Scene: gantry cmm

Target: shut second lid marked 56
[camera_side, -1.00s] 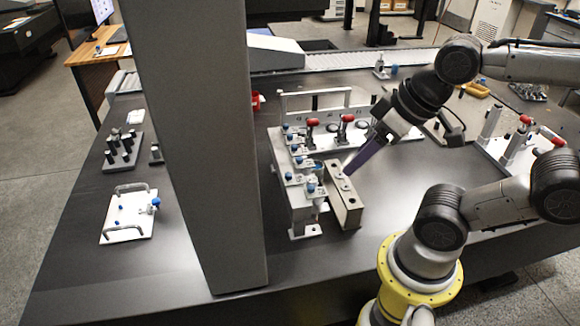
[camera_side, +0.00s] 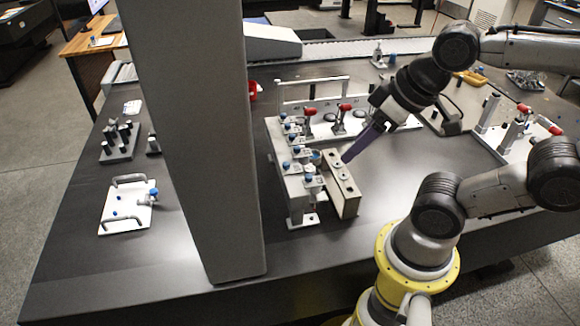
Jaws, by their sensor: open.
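A long beige block (camera_side: 346,196) stands on the dark table near the middle, with a row of round spots along its top. I cannot make out a number 56 or tell which part is the second lid. My gripper (camera_side: 346,159) has long purple fingers that reach down from the upper right. Its fingertips are at the block's top, toward its far end; I cannot tell whether they touch it. The gripper is open, though the gap between the fingers hardly shows. Nothing is seen between the fingers.
A metal fixture with blue knobs (camera_side: 311,181) stands close left of the block. Red-handled clamps (camera_side: 344,107) stand behind it. A grey column (camera_side: 200,150) blocks the left middle. A white plate with handles (camera_side: 128,205) lies at left. The table right of the block is clear.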

